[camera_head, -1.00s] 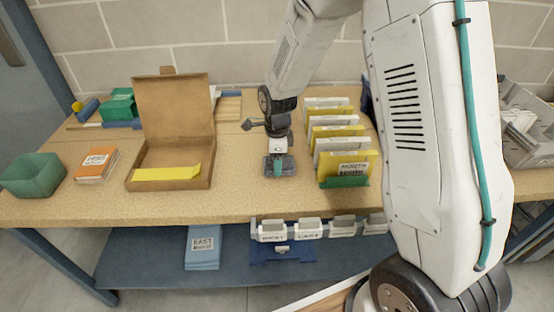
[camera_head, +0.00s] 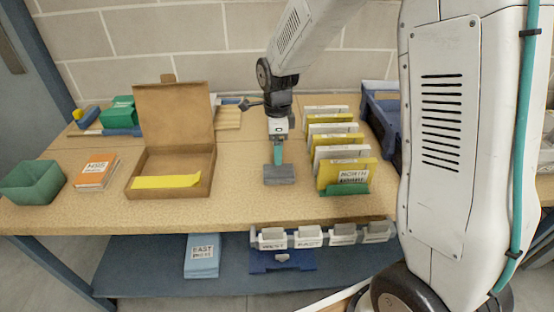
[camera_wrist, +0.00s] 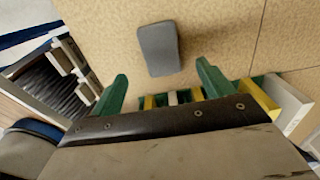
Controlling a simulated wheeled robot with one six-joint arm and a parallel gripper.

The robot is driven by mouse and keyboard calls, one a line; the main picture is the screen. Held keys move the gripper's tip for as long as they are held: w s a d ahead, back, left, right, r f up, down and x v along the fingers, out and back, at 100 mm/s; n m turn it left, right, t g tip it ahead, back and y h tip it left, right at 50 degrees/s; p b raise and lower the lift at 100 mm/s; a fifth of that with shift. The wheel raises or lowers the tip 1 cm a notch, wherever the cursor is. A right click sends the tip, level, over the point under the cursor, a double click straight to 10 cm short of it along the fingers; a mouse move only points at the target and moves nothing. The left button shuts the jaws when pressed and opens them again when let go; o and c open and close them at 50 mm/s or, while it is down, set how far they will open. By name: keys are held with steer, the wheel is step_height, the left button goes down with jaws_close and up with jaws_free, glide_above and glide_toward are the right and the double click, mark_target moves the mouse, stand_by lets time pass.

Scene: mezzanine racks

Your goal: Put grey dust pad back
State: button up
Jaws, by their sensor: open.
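The grey dust pad (camera_head: 280,175) lies flat on the tan tabletop, near the middle, between the open cardboard box and the row of cards. In the wrist view the pad (camera_wrist: 159,49) is a dark grey rounded rectangle lying just past the fingertips, roughly in line with the gap between them. My gripper (camera_head: 278,158) points down at the pad from above and behind it. In the wrist view its two green fingers (camera_wrist: 162,74) are spread apart with nothing between them. In the head view I cannot tell the exact gap between fingertips and pad.
The open cardboard box (camera_head: 145,163) holds a yellow slip. The row of yellow and white cards (camera_head: 345,175) stands right of the pad. A green bin (camera_head: 33,181) and orange-white cards (camera_head: 96,171) are at left. A blue tray (camera_head: 383,120) stands at the back right.

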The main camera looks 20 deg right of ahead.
steer(key=shift+r, duration=1.8)
steer(key=s+d+r+n, duration=0.1)
steer(key=s+r+n, duration=0.5)
steer(key=s+r, duration=0.2)
steer(key=s+d+r+n, duration=0.1)
steer(key=s+r+n, duration=0.1)
steer(key=s+n, duration=0.5)
steer(key=s+d+r+n+t, duration=0.1)
steer(key=s+r+n, duration=0.2)
steer(key=s+n, duration=0.5)
steer(key=s, duration=0.7)
steer(key=shift+d+r+n, duration=0.15)
steer(key=shift+r+n, duration=0.05)
steer(key=shift+n, duration=0.1)
